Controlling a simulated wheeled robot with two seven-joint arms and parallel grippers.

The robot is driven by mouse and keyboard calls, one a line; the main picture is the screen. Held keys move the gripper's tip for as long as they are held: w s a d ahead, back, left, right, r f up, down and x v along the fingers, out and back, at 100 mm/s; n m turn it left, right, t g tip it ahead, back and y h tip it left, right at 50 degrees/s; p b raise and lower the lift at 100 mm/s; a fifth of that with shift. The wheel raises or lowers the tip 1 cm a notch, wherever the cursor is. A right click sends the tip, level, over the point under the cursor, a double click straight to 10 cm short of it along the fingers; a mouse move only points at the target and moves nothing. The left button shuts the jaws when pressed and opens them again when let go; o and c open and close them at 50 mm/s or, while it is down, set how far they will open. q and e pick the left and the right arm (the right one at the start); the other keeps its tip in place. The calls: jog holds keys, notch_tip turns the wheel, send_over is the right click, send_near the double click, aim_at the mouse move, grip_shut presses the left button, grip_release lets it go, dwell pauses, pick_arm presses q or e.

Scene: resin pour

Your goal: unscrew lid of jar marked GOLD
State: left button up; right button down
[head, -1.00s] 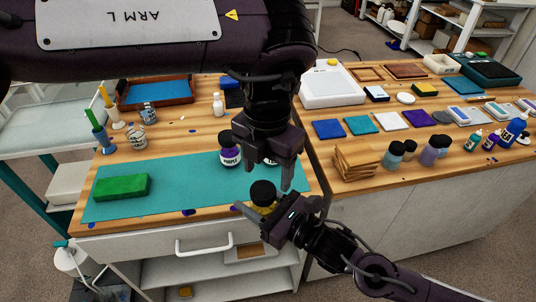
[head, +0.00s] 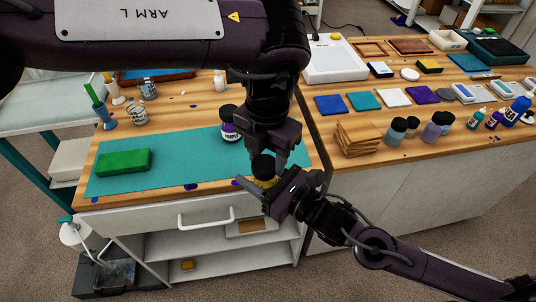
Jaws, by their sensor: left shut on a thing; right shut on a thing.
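A small jar with yellow contents (head: 264,182) and a black lid (head: 263,168) is at the front right edge of the teal mat (head: 160,170). Its label is hidden, so I cannot read GOLD on it. My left gripper (head: 264,157) points down from above and is shut on the black lid. My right gripper (head: 262,188) comes in from the lower right and is shut on the jar's body, hiding much of it. A jar marked PURPLE (head: 230,132) with a black lid stands upright just behind, left of my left gripper.
A green block (head: 124,162) lies on the mat's left part. A stack of wooden pieces (head: 357,139) and several small jars (head: 396,130) stand on the right-hand bench. The mat's middle is clear. My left arm hides part of the back of the table.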

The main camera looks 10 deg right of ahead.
pick_arm(q)
jog(key=n, duration=0.4)
jog(key=shift+s+d+n, duration=0.25)
jog(key=shift+d+n, duration=0.1)
jog(key=shift+n, duration=0.05)
jog(key=n, duration=0.4)
jog(key=shift+w+a+n, duration=0.1)
jog(key=shift+w+n, duration=0.1)
jog(key=shift+n, duration=0.1)
jog(key=shift+a, duration=0.15)
jog(key=shift+r, duration=0.15)
jog(key=shift+w+r, duration=0.1)
jog(key=shift+r, duration=0.8)
jog(key=shift+a+r, duration=0.1)
jog(key=shift+w, duration=0.1)
